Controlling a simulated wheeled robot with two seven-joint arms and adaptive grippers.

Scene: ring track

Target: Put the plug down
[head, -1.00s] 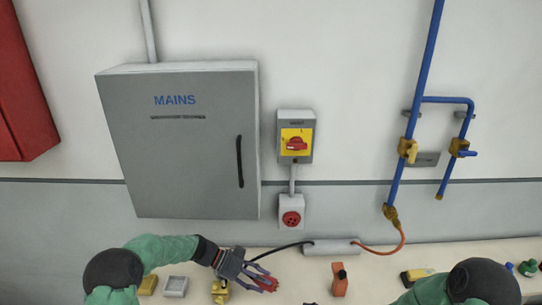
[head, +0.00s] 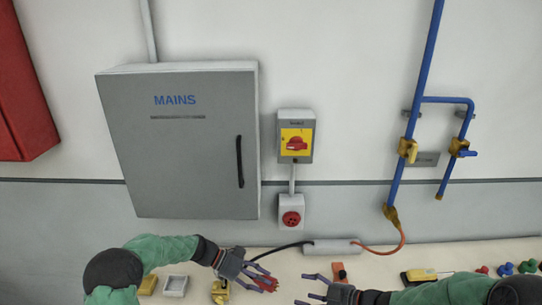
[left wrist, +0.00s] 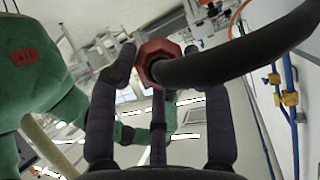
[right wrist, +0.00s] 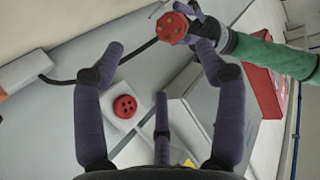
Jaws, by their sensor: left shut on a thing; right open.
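The red plug (head: 269,285) is held in my left gripper (head: 262,279), over the bench in front of the red wall socket (head: 291,218). In the left wrist view the plug (left wrist: 152,60) sits between the fingers, with its thick black cable running off to the right. In the right wrist view its round pin face (right wrist: 172,27) shows at the top, and the socket (right wrist: 125,106) is on the wall below. My right gripper (head: 308,289) is open and empty, just right of the plug in the head view.
The cream bench (head: 380,270) runs along the wall. A grey tray (head: 175,286), yellow parts and an orange item (head: 339,272) stand nearby. Coloured knobs lie at the far right.

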